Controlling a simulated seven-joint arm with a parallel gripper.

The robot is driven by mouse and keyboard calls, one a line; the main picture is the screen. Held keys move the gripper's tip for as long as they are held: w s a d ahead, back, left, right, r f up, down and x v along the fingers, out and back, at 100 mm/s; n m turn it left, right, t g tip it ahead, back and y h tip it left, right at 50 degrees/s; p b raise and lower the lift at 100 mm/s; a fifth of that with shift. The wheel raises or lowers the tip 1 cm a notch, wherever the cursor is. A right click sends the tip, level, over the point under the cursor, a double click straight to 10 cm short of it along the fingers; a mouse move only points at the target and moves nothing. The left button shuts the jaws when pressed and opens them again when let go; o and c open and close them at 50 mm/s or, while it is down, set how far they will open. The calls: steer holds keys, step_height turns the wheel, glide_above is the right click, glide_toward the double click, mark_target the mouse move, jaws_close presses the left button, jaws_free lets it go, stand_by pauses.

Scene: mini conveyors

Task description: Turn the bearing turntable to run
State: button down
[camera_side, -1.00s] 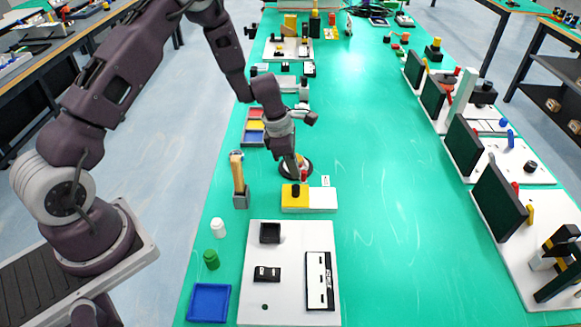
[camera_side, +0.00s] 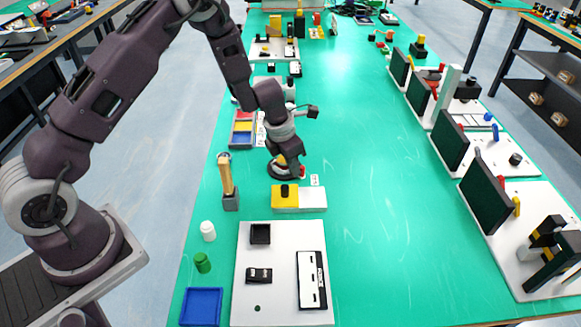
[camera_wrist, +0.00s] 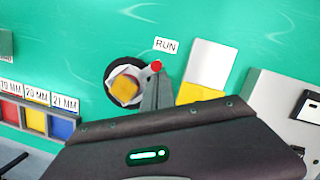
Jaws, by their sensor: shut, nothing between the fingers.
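The bearing turntable (camera_wrist: 111,76) is a dark round disc with a white piece and a yellow block (camera_wrist: 124,90) on top. A red knob (camera_wrist: 156,66) sits at its edge, close to the white RUN label (camera_wrist: 166,45). In the side view the turntable (camera_side: 277,173) is partly hidden by my gripper (camera_side: 299,173). My gripper (camera_wrist: 154,92) is shut, with its fingertips down beside the red knob on the turntable's right side. I cannot tell whether they touch the knob. The label also shows in the side view (camera_side: 315,180).
A yellow and white block (camera_side: 312,200) stands just in front of the turntable. A tray with red, yellow and blue compartments (camera_wrist: 36,119) lies to its left in the wrist view. A wooden-handled tool in a holder (camera_side: 231,202) stands nearby.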

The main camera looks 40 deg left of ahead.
steer(key=shift+w+d, duration=0.1)
steer(key=shift+w, duration=0.2)
steer(key=shift+w+d, duration=0.1)
steer(key=shift+w, duration=0.1)
stand_by(0.4)
steer(key=shift+s, duration=0.1)
stand_by(0.3)
